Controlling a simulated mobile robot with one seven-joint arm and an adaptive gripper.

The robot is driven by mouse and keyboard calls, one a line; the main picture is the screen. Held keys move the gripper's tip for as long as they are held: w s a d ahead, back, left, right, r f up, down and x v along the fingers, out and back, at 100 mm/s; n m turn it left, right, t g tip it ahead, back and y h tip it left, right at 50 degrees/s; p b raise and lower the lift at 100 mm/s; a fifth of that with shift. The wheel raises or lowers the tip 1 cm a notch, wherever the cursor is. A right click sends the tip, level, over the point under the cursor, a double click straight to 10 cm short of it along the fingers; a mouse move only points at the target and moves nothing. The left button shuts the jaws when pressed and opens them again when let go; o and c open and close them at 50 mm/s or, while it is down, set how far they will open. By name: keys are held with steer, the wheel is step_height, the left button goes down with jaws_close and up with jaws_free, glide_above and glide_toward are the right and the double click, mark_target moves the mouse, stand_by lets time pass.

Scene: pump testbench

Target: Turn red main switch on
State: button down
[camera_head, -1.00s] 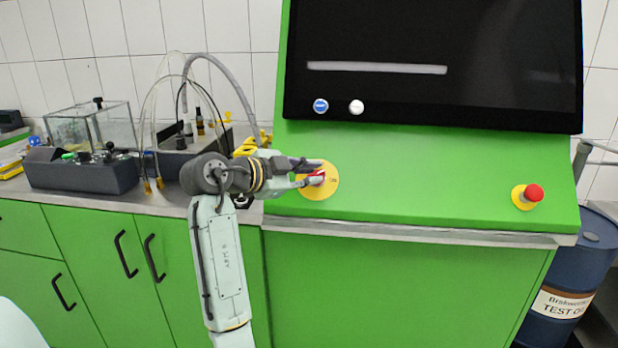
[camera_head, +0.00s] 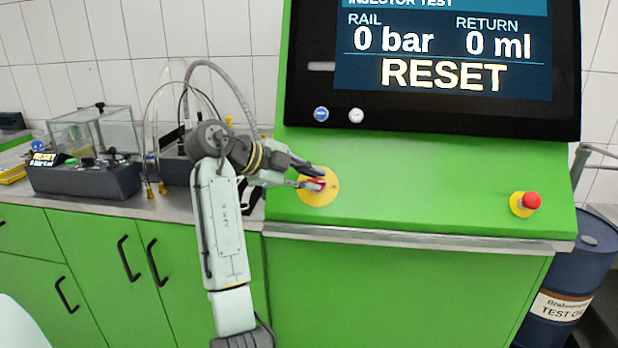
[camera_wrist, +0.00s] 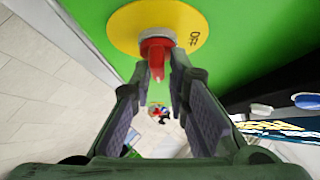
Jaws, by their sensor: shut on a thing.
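The red main switch (camera_head: 316,185) sits on a round yellow plate (camera_head: 318,198) at the left of the green sloped panel. My gripper (camera_head: 312,180) is at the switch, its fingers closed around the red handle and partly hiding it. In the wrist view the red switch handle (camera_wrist: 156,52) lies between the tips of my gripper (camera_wrist: 160,78), and the yellow plate (camera_wrist: 125,28) with an "OFF" mark is behind it. The screen (camera_head: 445,50) above is lit and reads "RESET", "0 bar" and "0 ml".
A red emergency button (camera_head: 531,201) on a yellow base is at the panel's right. Blue (camera_head: 321,114) and white (camera_head: 356,115) buttons sit under the screen. A dark bench unit (camera_head: 85,178) and hoses stand at left. A blue barrel (camera_head: 580,270) stands at right.

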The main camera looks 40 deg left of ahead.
steer(key=shift+d+f, duration=0.2)
steer(key=shift+f, duration=0.15)
steer(key=c, duration=1.6)
jaws_free()
steer(key=shift+w, duration=0.15)
steer(key=shift+c, duration=0.2)
steer(key=shift+r, duration=0.15)
steer(key=shift+s+a+r, duration=0.1)
steer(key=shift+s+a, duration=0.05)
steer(key=shift+s, duration=0.1)
steer(key=v, duration=1.1)
steer(key=shift+s+r, duration=0.1)
